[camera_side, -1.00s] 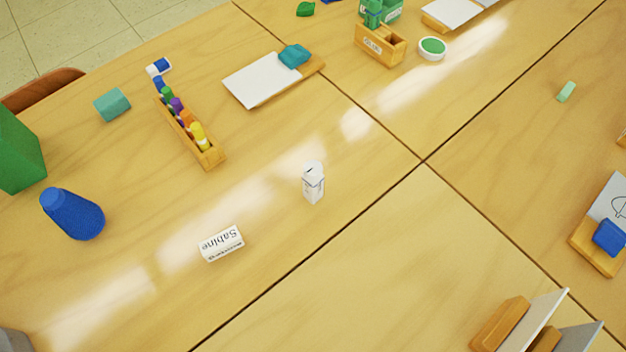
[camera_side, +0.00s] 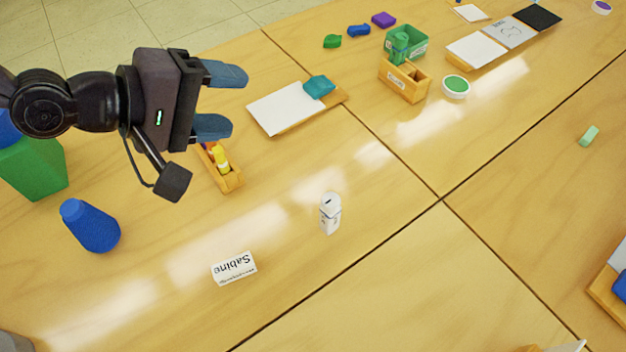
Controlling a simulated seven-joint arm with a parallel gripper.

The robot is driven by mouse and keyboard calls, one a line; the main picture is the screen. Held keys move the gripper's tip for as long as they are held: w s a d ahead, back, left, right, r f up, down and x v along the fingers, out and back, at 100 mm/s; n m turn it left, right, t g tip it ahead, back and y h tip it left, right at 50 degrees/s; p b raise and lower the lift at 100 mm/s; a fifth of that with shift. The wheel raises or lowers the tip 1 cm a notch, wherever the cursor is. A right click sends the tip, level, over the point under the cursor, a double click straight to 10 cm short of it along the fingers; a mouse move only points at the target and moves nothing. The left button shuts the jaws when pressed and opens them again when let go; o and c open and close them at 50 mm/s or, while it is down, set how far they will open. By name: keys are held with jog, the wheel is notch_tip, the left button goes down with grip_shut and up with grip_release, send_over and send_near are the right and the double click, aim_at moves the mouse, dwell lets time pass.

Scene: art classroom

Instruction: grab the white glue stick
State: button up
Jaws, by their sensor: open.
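A small white upright stick (camera_side: 330,213) with dark marks, which looks like the white glue stick, stands on the table near the middle of the view. My gripper (camera_side: 236,101) is at the upper left, above the table, with its two blue-grey fingers apart and nothing between them. It is well to the upper left of the white stick and apart from it.
A blue cone-like piece (camera_side: 90,226) and green block (camera_side: 35,165) are at left. A white board (camera_side: 288,109) lies behind. Table around the stick is clear.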

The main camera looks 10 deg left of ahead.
jog(key=s+d+f+n+t+h, duration=0.1)
jog(key=s+d+f+n+h, duration=0.15)
jog(key=d+f+n, duration=0.5)
jog(key=n+t, duration=0.5)
jog(key=n, duration=0.6)
send_over(323, 209)
jog(key=v, duration=0.2)
notch_tip(323, 209, down, 3)
jog(key=shift+n, duration=0.35)
notch_tip(323, 209, down, 6)
jog(key=shift+d, duration=0.1)
jog(key=shift+f+x, duration=0.2)
jog(key=shift+x, duration=0.65)
jog(key=shift+f+x, duration=0.2)
jog(key=shift+x, duration=0.65)
jog(key=shift+f+x, duration=0.2)
jog(key=shift+x, duration=0.65)
jog(key=c, duration=1)
